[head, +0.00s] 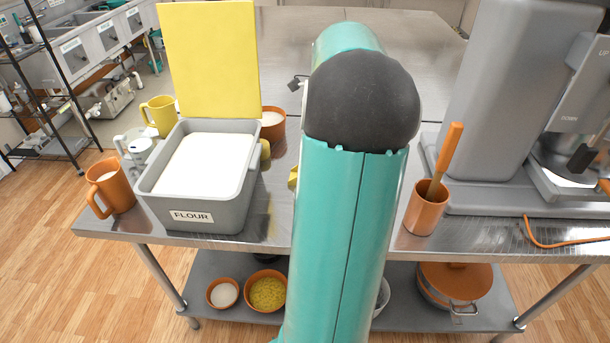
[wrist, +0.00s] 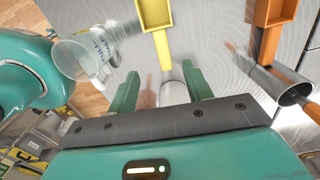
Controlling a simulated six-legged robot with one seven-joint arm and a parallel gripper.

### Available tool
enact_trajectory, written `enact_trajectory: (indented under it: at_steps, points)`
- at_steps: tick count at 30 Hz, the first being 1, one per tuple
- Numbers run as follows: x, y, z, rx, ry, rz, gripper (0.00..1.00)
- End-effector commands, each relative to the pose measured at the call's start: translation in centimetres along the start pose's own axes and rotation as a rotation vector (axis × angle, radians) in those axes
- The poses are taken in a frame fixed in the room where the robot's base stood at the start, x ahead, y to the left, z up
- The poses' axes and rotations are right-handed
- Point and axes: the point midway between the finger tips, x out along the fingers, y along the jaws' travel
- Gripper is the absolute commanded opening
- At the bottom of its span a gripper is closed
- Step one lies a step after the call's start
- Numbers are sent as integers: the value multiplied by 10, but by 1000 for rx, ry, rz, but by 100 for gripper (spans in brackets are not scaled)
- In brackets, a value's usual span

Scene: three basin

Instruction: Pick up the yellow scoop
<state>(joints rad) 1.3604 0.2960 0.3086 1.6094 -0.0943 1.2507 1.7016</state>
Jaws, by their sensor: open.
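The yellow scoop (wrist: 154,14) is at the top middle of the wrist view, its handle pointing down toward my gripper (wrist: 163,75). The two green fingers stand apart, with nothing held between them. The handle's lower end lines up with the gap; I cannot tell how near it is in depth. In the head view a small yellow piece (head: 293,177) shows at my arm's left edge, perhaps part of the scoop. My arm hides the rest there, and my gripper.
An orange scoop (wrist: 273,10) is right of the yellow one. A grey flour bin (head: 200,212), orange mug (head: 112,188) and yellow mug (head: 162,115) are left on the steel table.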

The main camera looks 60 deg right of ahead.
Motion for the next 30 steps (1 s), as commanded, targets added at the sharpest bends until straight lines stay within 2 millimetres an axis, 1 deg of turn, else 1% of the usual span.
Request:
enact_trajectory:
  at_steps: [2, 5, 9, 12, 15, 20, 24, 27, 30]
  points:
    - [8, 0, -2, 7, -1, 4, 50]
    - [26, -1, -2, 6, -2, 6, 50]
    - [54, -2, -3, 5, -2, 6, 50]
    - [70, -2, -3, 2, -1, 4, 50]
    - [81, -3, -3, 3, -2, 3, 50]
    - [92, -4, -5, 2, -1, 2, 50]
    - [113, -6, -10, 5, -3, 4, 50]
    - [127, -6, -9, 3, -2, 3, 50]
    - [135, -6, -9, 2, -1, 0, 50]
